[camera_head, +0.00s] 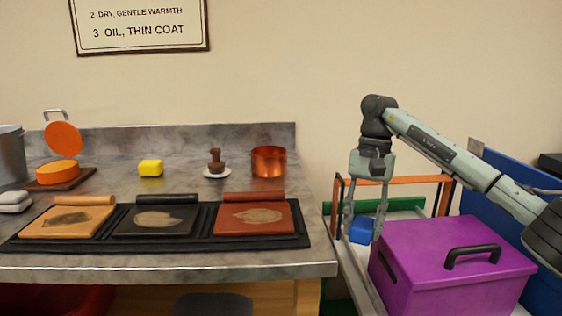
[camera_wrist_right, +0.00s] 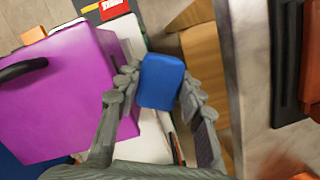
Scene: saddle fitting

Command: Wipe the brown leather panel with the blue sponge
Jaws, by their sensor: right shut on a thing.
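My right gripper (camera_head: 362,226) is shut on the blue sponge (camera_head: 361,231), which hangs between its fingertips beside the purple box, off the right end of the counter. The sponge also shows between the fingers in the right wrist view (camera_wrist_right: 161,80). The reddish-brown leather panel (camera_head: 228,225) lies at the right end of a black tray (camera_head: 160,242), left of the gripper and well apart from it. A pale, irregular patch shows on it. A black panel (camera_head: 125,225) and a tan panel (camera_head: 42,226) lie to its left. My left gripper is out of view.
A purple box (camera_head: 450,255) with a black handle stands right of the sponge. An orange rack frame (camera_head: 408,180) is behind the gripper. A copper pot (camera_head: 269,162), a brush (camera_head: 215,160) and a yellow block (camera_head: 150,168) stand behind the tray. The counter's front strip is clear.

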